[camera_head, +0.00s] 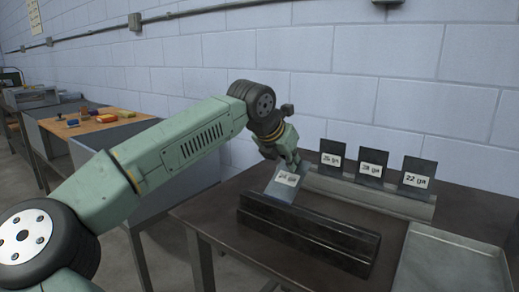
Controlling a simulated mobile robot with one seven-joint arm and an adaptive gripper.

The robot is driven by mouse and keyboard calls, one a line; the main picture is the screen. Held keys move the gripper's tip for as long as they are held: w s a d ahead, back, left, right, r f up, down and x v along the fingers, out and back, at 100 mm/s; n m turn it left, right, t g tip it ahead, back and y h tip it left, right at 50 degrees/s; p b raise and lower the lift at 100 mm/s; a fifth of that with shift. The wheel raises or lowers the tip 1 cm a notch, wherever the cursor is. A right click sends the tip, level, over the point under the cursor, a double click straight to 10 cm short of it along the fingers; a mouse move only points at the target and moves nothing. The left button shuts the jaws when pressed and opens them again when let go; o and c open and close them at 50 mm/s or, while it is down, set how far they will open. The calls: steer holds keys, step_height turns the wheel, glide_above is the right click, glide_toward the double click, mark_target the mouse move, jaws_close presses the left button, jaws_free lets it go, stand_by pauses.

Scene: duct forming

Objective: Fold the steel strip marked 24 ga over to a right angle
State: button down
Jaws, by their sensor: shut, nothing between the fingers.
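A grey steel strip (280,193) with a white label stands at the left part of a long black bar (308,232), its lower edge at the bar. The label is small and blurred; it seems to read 24 ga. The strip looks tilted, but its exact angle is hard to tell. My gripper (295,160) is shut and empty at the strip's upper edge. I cannot tell whether it touches the strip. Part of the strip's top edge is close behind or beside the fingers.
Three dark strips with labels, at left (332,156), middle (372,165) and right (417,175), stand in a grey rack (365,193) behind the bar. The right one reads 22 ga. A shallow metal tray (450,265) lies at the table's right. A wall closes off the back.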

steer(key=shift+w+d+f, duration=0.2)
steer(key=shift+d+f, duration=0.1)
steer(key=shift+f, duration=0.1)
